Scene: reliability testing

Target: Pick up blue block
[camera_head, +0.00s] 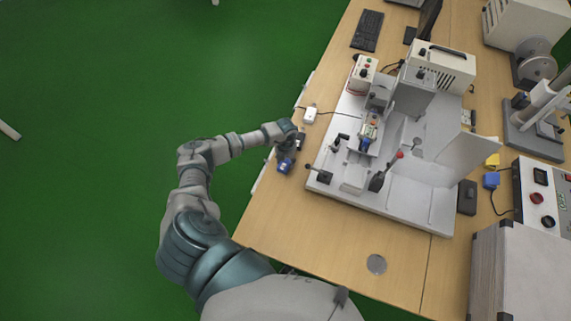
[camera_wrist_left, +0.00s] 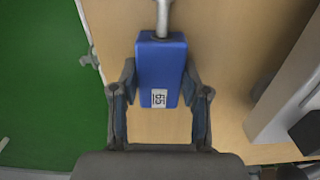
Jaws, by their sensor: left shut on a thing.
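The blue block (camera_wrist_left: 161,62) has a small white printed label and a grey metal rod at its far end in the left wrist view. My left gripper (camera_wrist_left: 160,85) is shut on the block, with one finger against each side. In the head view the blue block (camera_head: 285,166) shows small at the end of my left gripper (camera_head: 288,158), over the wooden table's left edge area. I cannot tell whether the block touches the table. My right gripper is not in view.
A white test fixture (camera_head: 420,205) stands right of the left gripper on the wooden table (camera_head: 330,245). A keyboard (camera_head: 367,30) lies at the back. The table's front left is mostly clear.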

